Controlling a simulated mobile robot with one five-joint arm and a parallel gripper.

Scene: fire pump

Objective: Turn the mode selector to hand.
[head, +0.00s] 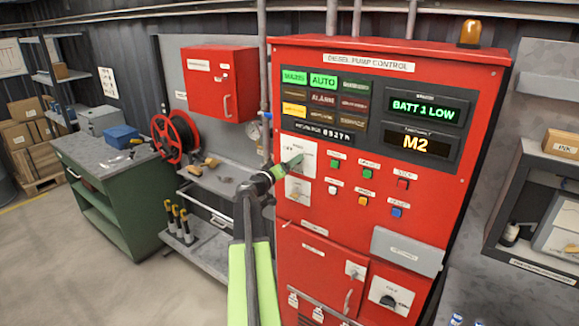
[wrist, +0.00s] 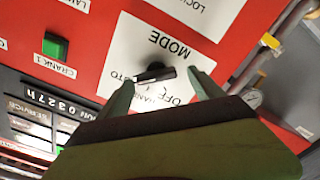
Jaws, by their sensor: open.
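The mode selector is a small black knob (wrist: 155,73) on a white plate (wrist: 185,52), which the wrist view shows upside down. The plate reads MODE, with OFF, HAND and a partly covered AUTO around the knob. The knob's bar lies nearly level in that view, tilted slightly. My gripper (wrist: 160,78) is open, with one green finger on each side of the knob; I cannot tell whether either touches it. In the head view my gripper (head: 291,166) is at the plate (head: 299,148) and hides the knob. The AUTO lamp (head: 323,81) is lit green.
The red diesel pump control cabinet (head: 340,235) fills the middle. Several coloured push buttons (head: 367,173) sit right of the plate; the green CRANK 1 button (wrist: 55,46) is nearby. A second white plate (head: 297,190) is just below. Pipes and a gauge (head: 253,131) stand left.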

